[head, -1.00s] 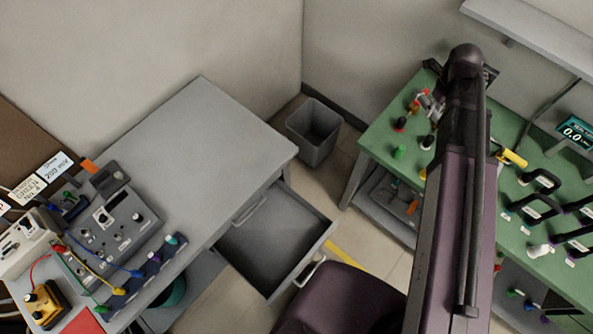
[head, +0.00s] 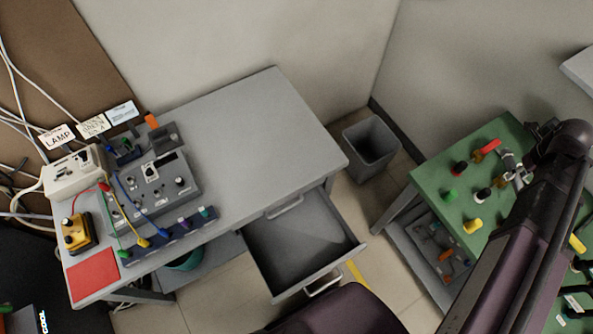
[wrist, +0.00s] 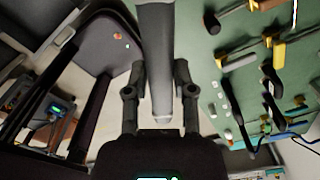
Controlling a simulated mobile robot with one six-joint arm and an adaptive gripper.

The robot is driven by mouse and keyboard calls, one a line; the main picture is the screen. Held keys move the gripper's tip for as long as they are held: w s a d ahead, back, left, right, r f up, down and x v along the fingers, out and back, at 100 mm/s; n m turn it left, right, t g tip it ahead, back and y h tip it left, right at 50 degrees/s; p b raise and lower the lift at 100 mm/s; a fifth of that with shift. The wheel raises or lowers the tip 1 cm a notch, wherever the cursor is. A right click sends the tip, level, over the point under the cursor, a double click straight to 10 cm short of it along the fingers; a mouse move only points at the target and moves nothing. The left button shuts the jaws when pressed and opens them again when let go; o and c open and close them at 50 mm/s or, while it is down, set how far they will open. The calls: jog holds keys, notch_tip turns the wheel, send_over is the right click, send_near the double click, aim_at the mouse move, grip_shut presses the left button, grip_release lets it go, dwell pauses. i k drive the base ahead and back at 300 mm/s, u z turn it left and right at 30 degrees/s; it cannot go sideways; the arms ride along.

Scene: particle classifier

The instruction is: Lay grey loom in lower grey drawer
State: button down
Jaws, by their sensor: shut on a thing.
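In the wrist view my gripper (wrist: 159,68) is shut on a long, smooth grey piece, the grey loom (wrist: 156,35). It runs between the two fingers and out past the top edge of the picture, so its far end is hidden.
The grey desk (head: 270,120) carries control boxes and cables at its left. A grey bin (head: 370,148) stands between the desk and the green bench (head: 480,135). The bench holds coloured knobs and handles. A dark rounded form lies just in front of the open drawer.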

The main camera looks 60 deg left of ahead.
aim_at(291, 251)
jog(key=z, duration=0.1)
jog(key=k, duration=1.6)
jog(key=u, duration=0.75)
